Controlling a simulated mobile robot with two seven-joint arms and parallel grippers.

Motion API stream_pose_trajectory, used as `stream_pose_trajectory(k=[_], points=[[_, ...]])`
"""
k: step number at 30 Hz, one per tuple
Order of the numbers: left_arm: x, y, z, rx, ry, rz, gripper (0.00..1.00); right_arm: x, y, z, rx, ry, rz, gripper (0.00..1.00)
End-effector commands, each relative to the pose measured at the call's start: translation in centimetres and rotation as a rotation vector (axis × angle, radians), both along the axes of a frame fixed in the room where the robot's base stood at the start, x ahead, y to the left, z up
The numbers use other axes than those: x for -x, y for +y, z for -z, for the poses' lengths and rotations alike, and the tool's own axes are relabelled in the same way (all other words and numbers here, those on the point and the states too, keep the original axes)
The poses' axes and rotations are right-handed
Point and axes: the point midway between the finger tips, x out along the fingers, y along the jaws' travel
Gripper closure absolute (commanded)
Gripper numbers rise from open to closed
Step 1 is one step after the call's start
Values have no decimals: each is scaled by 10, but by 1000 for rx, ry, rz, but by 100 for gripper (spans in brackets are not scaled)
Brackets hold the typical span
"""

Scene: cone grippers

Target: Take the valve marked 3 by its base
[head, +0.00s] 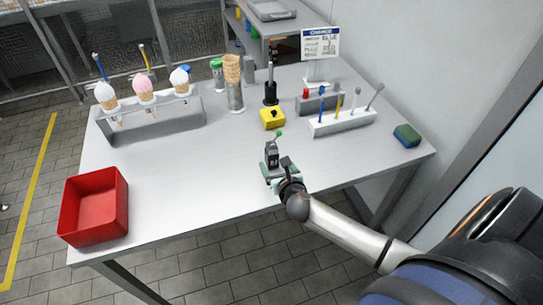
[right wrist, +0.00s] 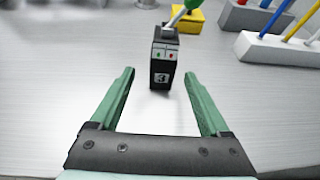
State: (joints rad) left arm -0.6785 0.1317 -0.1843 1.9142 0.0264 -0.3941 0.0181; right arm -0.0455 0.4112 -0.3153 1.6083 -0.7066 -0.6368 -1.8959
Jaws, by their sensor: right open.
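The valve marked 3 (right wrist: 164,62) is an upright black block with a white 3 on its front, small green and red marks above it, and a grey lever with a green knob. In the head view the valve (head: 271,154) stands near the table's front edge. My right gripper (head: 275,168) is open just in front of it. In the right wrist view the valve's base appears between the teal fingertips of my right gripper (right wrist: 159,73), with gaps on both sides; its exact depth between them is unclear. My left gripper is out of view.
A yellow block (head: 272,118) stands close behind the valve. A white rack (head: 342,121) with rods is at the right, and a blue-green sponge (head: 407,135) is near the right edge. A red bin (head: 93,205) is at the left front. The table's middle left is clear.

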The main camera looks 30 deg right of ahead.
Motion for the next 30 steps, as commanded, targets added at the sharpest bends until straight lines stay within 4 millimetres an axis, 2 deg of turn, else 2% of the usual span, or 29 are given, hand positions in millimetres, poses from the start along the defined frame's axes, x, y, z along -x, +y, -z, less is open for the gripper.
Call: stream_pose_trajectory(k=[7, 16, 26, 30], points=[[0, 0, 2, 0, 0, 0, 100, -14, -5, 7, -2, 1, 2, 20], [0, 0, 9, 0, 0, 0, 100, -46, -17, 21, -2, -1, 1, 20], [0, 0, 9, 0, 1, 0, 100, -51, -19, 23, -2, 1, -1, 20], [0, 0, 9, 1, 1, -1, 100, -50, -19, 23, -2, 1, -1, 34]])
